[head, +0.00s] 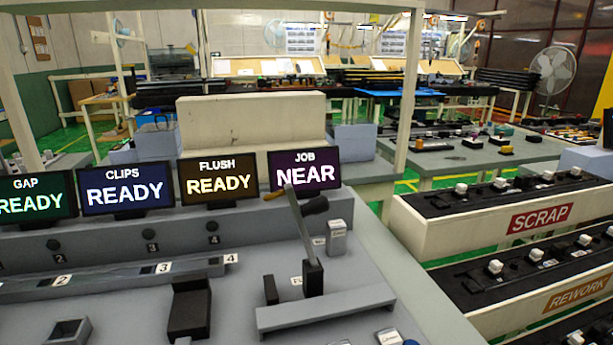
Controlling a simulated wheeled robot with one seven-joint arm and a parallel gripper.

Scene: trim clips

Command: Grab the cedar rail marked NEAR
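I cannot make out a cedar rail in the head view. The word NEAR shows only on the purple JOB screen (304,171) at the back of the grey bench. A long grey strip (110,276) with number tags 2, 3 and 4 runs across the bench at left; it bears no readable NEAR mark. My gripper is not in view.
A lever (303,232) stands up from the grey bench (245,268). GAP (36,197), CLIPS (125,188) and FLUSH (218,180) screens read READY. Long SCRAP (450,230) and REWORK (545,308) bins holding dark parts stand at right.

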